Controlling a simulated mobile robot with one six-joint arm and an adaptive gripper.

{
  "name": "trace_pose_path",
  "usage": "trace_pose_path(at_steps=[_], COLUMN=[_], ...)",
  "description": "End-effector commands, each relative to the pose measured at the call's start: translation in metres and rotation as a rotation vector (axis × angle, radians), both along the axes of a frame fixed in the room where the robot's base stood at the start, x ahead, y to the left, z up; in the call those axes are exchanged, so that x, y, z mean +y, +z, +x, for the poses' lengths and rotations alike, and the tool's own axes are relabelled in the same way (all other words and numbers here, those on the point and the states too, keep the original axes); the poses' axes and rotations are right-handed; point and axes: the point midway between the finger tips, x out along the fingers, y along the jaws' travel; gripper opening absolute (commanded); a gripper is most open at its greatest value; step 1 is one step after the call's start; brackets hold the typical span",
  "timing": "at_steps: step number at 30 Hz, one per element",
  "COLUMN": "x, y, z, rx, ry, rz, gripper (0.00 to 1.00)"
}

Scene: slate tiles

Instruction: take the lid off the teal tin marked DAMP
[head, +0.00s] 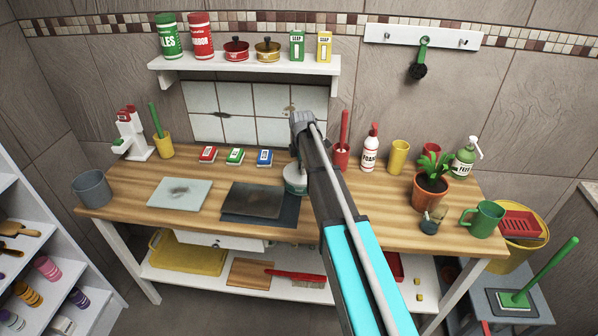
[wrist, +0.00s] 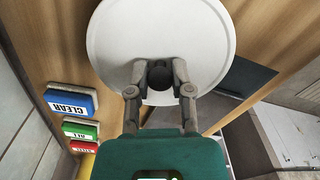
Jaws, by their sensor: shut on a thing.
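My gripper (wrist: 159,74) is shut on the dark round knob (wrist: 160,76) of a wide, pale grey lid (wrist: 160,30). The lid fills the upper middle of the wrist view and hides whatever is under it. In the head view a pale, rounded tin (head: 294,184) stands on the counter behind the dark board, partly covered by my arm. Its marking cannot be read. I cannot tell whether the lid rests on the tin or is raised. My fingers are hidden behind my arm in the head view.
Red, green and blue boxes (head: 265,157) stand left of the tin; the blue one reads CLEAR (wrist: 70,101). A dark board (head: 255,201) lies in front. A red holder (head: 341,157), FOAM bottle (head: 370,150) and potted plant (head: 430,188) stand to the right. A shelf (head: 245,62) hangs above.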

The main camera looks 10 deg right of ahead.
Motion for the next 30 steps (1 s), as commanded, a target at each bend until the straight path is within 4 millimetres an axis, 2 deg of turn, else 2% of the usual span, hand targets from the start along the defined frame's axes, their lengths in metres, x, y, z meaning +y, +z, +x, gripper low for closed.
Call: trace_pose_path(at_steps=[11,20,30], x=[0.0,0.0,0.0], y=[0.009,0.034,0.074], z=[0.001,0.001,-0.034], rx=[-0.002,-0.001,-0.001], ry=[0.0,0.0,-0.001], rz=[0.0,0.0,0.0], gripper=[0.03,0.03,0.03])
